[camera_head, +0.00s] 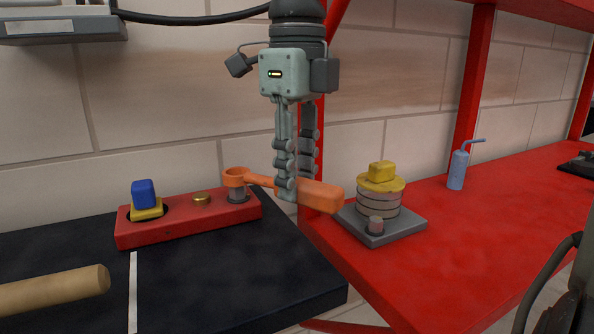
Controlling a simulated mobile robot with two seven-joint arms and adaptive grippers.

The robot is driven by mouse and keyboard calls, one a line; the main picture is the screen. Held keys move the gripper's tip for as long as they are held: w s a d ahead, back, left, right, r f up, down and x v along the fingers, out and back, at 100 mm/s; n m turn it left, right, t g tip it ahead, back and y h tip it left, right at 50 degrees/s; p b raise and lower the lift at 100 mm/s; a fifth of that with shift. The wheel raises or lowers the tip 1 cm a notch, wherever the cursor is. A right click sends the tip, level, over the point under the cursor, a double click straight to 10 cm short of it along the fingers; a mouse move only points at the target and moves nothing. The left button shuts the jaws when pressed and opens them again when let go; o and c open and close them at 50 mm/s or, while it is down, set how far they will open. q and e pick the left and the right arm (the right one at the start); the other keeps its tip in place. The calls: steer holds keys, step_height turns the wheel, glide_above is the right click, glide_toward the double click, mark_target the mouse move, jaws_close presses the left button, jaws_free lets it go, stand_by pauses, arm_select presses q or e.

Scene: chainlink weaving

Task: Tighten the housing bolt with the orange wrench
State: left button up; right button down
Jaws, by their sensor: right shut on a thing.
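The orange wrench (318,195) is held in my right gripper (286,188), which is shut on its handle. Which of the two is the housing bolt is not clear. My left gripper is not in view.
The red block also carries a blue knob (144,193) and a brass button (201,198). A wooden handle (55,290) lies on the black bench (220,290). A blue bottle (457,170) stands on the red bench (475,240). A red post (470,80) rises behind.

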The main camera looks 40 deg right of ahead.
steer(key=shift+f+b, duration=0.75)
steer(key=shift+f, duration=0.3)
steer(key=shift+f, duration=0.1)
steer(key=c, duration=1.9)
jaws_free()
jaws_close()
steer(key=shift+a, duration=0.1)
